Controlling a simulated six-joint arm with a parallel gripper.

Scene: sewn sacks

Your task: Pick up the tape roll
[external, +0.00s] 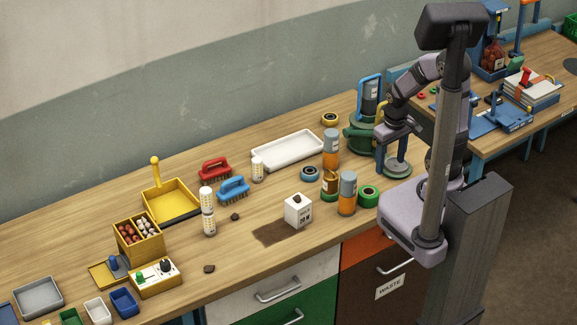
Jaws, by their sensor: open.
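Several ring-shaped rolls lie on the wooden bench, and I cannot tell which one the task means. A yellow roll (330,119) lies near the back, right of the white tray. A blue roll (310,174) lies flat in front of the tray. A green roll (369,196) lies at the right, beside an orange-and-grey bottle. My gripper (378,136) is open, above the right part of the bench beside the green machine, apart from all these rolls. Its fingertips are small and hard to make out.
Two orange-and-grey bottles (347,193) and a white box (298,211) stand near the rolls. A green machine with a blue frame (362,134) stands at the back right. A white tray (287,151), brushes (233,189) and a yellow dustpan (170,202) are further left.

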